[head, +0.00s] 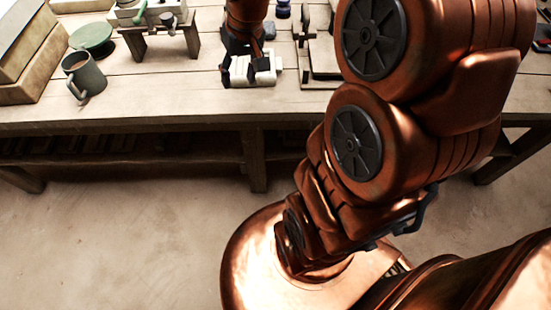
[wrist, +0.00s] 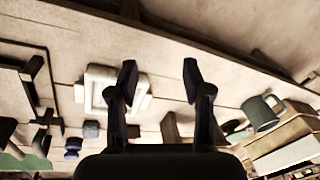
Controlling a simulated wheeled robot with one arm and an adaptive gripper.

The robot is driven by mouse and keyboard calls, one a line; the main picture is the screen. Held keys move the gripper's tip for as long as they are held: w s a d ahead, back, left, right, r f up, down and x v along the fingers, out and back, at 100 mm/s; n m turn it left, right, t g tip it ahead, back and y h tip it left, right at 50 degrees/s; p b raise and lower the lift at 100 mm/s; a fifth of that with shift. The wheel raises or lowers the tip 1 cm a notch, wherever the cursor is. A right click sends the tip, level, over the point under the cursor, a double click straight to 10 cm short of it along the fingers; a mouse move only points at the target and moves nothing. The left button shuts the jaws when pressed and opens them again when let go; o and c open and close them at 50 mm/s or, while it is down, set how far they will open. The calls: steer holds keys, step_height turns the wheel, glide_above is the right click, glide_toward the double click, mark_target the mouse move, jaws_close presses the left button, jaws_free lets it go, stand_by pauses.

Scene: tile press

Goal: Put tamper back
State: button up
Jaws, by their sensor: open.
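My gripper (head: 247,78) is open over the workbench, with its fingers close to a white block-like piece (head: 262,66) in the head view. In the wrist view the two fingers (wrist: 159,82) stand apart with nothing between them. The white piece (wrist: 103,77) has a raised rim and a small side tab; it lies left of the gap, partly behind the left finger. I cannot tell for sure which thing is the tamper.
A grey mug (head: 85,76), a green round plate (head: 92,37) and stacked boxes (head: 30,60) are at the bench's left. A wooden frame (head: 304,62) lies right of my gripper. The front edge of the bench (head: 150,112) is mostly clear.

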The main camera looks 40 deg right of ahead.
steer(key=s+a+f+n+g+h, duration=0.1)
steer(key=s+a, duration=0.3)
steer(key=s, duration=0.7)
steer(key=s+a+f+n+g, duration=0.1)
steer(key=s+a+f+g, duration=0.1)
steer(key=s, duration=0.9)
steer(key=shift+s+a+f+g+h, duration=0.25)
steer(key=shift+a+f+g+h, duration=0.15)
steer(key=shift+a+g, duration=0.4)
step_height(320, 180, up, 16)
steer(key=w+t+p, duration=0.1)
steer(key=p, duration=1.3)
steer(key=shift+p, duration=0.4)
steer(key=shift+c, duration=0.3)
